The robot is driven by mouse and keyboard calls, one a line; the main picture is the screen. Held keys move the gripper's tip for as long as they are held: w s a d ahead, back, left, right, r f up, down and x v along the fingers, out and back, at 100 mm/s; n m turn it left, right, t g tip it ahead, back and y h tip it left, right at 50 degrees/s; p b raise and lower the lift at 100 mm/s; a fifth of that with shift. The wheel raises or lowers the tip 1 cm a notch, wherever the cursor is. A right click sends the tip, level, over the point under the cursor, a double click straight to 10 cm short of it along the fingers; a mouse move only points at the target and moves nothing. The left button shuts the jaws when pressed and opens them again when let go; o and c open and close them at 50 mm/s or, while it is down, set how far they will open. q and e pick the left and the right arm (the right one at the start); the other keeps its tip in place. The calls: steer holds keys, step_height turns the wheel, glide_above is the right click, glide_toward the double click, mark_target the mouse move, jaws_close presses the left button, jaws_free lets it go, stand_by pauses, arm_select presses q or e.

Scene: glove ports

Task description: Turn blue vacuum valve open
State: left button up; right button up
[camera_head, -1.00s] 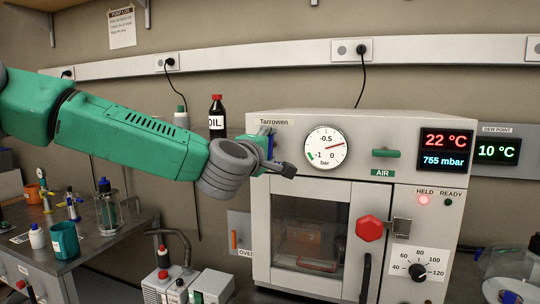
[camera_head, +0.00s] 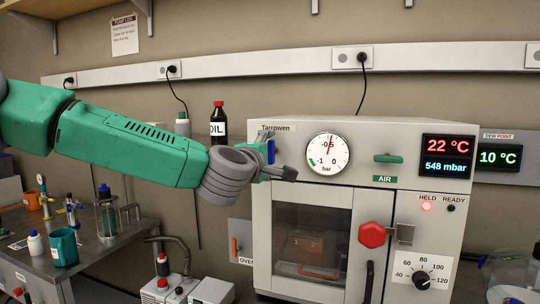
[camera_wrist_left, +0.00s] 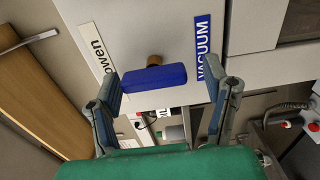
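The blue valve handle (camera_head: 271,151) sits on the oven's upper left front, largely hidden behind my left gripper (camera_head: 279,166) in the head view. In the left wrist view the blue handle (camera_wrist_left: 153,79) is a bar on a brass stem, beside the blue VACUUM label (camera_wrist_left: 209,50). It stands roughly upright on the panel. My left gripper's fingers (camera_wrist_left: 168,98) are spread around it, the left one close to one end and the right one clearly apart. The gauge (camera_head: 327,153) needle points near -0.5, and the display (camera_head: 449,157) reads 548 mbar. My right gripper is out of view.
A green AIR handle (camera_head: 388,159) lies horizontal right of the gauge. The red door knob (camera_head: 372,234) and dial (camera_head: 421,278) are lower down. An oil bottle (camera_head: 218,121) stands behind my left arm.

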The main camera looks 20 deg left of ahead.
arm_select(q)
steer(key=shift+s, duration=0.1)
steer(key=s, duration=1.1)
steer(key=shift+s+a, duration=0.3)
steer(key=shift+s, duration=0.1)
steer(key=shift+f, duration=0.1)
